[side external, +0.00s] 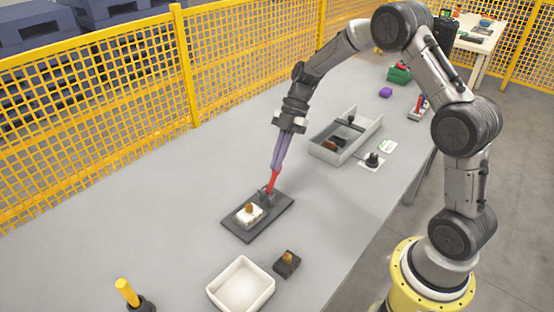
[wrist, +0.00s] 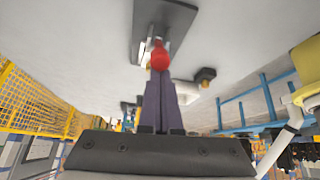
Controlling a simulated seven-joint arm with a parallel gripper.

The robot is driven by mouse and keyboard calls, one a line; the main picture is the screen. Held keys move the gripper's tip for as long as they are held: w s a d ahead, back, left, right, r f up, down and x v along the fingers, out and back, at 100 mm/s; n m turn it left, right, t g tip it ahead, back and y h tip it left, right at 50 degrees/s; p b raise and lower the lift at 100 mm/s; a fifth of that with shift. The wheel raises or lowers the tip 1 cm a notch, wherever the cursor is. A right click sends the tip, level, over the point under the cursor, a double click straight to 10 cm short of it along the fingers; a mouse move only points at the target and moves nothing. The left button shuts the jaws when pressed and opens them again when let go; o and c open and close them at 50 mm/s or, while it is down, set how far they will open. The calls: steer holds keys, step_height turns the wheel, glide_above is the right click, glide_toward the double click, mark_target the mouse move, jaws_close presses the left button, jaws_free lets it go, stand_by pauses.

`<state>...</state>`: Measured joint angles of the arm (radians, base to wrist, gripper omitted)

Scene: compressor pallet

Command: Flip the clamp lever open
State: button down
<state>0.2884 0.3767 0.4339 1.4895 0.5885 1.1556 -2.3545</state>
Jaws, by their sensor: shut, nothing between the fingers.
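The clamp lever has a red handle (side external: 271,182) that stands steeply up from a small metal clamp (side external: 265,195) on a dark base plate (side external: 274,217). A white block with a brown knob-like part (side external: 249,211) sits on the same plate. My gripper (side external: 275,168) points down with its long purple fingers shut and empty, the tips right at the top of the red handle. In the wrist view the rounded red handle end (wrist: 160,58) shows just beyond the closed fingertips (wrist: 158,78). I cannot tell whether they touch. The fingers hide part of the clamp there.
A white bin (side external: 214,290) and a dark block with a brown top (side external: 287,264) lie in front of the plate. A yellow-handled tool (side external: 127,292) stands at front left. A grey divided tray (side external: 325,152) is behind right. The table left of the plate is clear.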

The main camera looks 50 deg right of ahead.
steer(key=shift+d+f, duration=0.25)
steer(key=shift+d, duration=0.15)
steer(key=a+r, duration=0.2)
steer(key=a, duration=0.2)
steer(key=d+r, duration=0.6)
steer(key=d, duration=0.1)
steer(key=shift+d+r, duration=0.4)
